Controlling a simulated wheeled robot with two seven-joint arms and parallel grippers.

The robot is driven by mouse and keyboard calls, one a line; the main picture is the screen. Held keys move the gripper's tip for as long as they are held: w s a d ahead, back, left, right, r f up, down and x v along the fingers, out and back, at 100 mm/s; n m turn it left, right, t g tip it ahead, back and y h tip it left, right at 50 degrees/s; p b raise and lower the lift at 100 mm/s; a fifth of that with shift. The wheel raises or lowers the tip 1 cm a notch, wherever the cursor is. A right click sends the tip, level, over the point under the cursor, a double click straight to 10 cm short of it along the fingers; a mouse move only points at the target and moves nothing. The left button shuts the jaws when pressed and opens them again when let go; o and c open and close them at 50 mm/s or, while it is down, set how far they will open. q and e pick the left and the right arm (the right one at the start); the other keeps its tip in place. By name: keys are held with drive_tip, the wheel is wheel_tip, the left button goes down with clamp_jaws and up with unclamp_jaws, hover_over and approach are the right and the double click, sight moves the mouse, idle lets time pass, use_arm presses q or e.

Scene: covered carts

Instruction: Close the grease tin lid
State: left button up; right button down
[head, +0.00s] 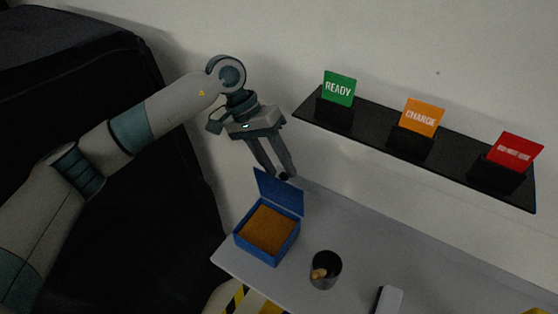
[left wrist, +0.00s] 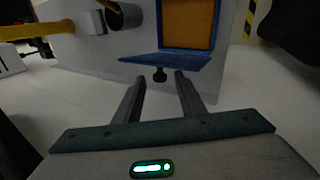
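The grease tin is an open blue box (head: 265,252) with orange-brown grease (head: 268,229) inside, at the left end of the grey cart top. Its blue lid (head: 280,193) stands up from the far edge. In the left wrist view the lid (left wrist: 165,61) juts toward me with a dark knob (left wrist: 160,75) at its edge. My left gripper (head: 289,177) points down just behind and above the lid's top edge. Its fingers (left wrist: 160,80) are apart, with the knob seen between or just beyond their tips; I cannot tell whether they touch it. My right gripper is not in view.
A dark cup (head: 326,271) with a wooden-handled item stands right of the tin. A grey-white block (head: 388,300) lies near the front edge. A black covered shape (head: 100,170) is at left.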

use_arm(q)
drive_tip(key=shift+s+d+f, duration=0.1)
drive_tip(key=shift+d+f, duration=0.05)
drive_tip(key=shift+f, duration=0.25)
clamp_jaws()
